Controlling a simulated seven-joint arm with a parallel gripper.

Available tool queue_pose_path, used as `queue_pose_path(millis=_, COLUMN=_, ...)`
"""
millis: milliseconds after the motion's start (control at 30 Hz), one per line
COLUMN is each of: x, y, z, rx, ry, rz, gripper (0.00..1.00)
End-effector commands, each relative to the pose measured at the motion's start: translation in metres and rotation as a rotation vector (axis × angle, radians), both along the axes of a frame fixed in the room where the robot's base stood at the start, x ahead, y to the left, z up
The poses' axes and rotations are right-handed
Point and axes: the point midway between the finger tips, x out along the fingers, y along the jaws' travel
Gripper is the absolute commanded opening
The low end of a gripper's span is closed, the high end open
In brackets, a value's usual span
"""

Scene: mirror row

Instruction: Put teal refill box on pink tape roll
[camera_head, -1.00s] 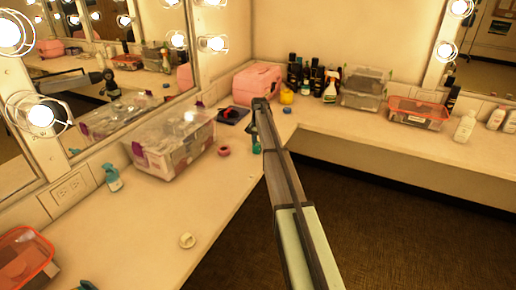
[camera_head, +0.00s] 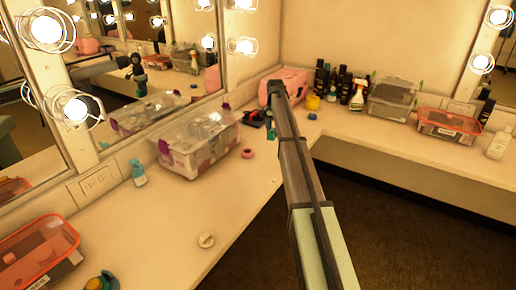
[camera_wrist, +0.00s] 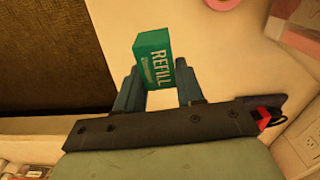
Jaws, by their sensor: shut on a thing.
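The teal refill box (camera_wrist: 152,50) is between the fingers of my gripper (camera_wrist: 158,78) in the wrist view. My gripper is shut on it, and the white REFILL lettering faces the camera. The pink tape roll (camera_head: 248,153) lies flat on the counter in the head view, just right of the clear bin. Part of it also shows at the top edge of the wrist view (camera_wrist: 222,3), beyond the box and to its right. In the head view my arm hides most of the gripper; only a small teal patch shows left of the arm, near the roll.
A clear bin with purple latches (camera_head: 200,146) stands left of the roll. Bottles, a pink case (camera_head: 296,76) and clear boxes line the back. The counter's front edge runs under my arm.

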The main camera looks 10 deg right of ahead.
Motion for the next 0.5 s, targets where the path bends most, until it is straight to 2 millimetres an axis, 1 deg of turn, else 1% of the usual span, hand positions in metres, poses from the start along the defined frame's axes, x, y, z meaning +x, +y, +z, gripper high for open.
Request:
queue_pose_path(millis=33, x=0.005, y=0.021, z=0.003, rx=0.000, ry=-0.003, rz=0.022, gripper=0.09)
queue_pose_path(millis=67, x=0.008, y=0.031, z=0.005, rx=-0.001, ry=-0.004, rz=0.032, gripper=0.09)
queue_pose_path(millis=100, x=0.011, y=0.046, z=0.007, rx=0.000, ry=-0.006, rz=0.048, gripper=0.09)
queue_pose_path(millis=200, x=0.019, y=0.075, z=0.012, rx=-0.001, ry=-0.011, rz=0.078, gripper=0.09)
queue_pose_path(millis=300, x=0.026, y=0.098, z=0.017, rx=-0.001, ry=-0.012, rz=0.094, gripper=0.09)
queue_pose_path(millis=367, x=0.031, y=0.109, z=0.021, rx=-0.001, ry=-0.011, rz=0.088, gripper=0.09)
queue_pose_path(millis=400, x=0.033, y=0.111, z=0.023, rx=-0.001, ry=-0.010, rz=0.068, gripper=0.09)
queue_pose_path(millis=500, x=0.035, y=0.109, z=0.024, rx=0.000, ry=-0.003, rz=0.005, gripper=0.09)
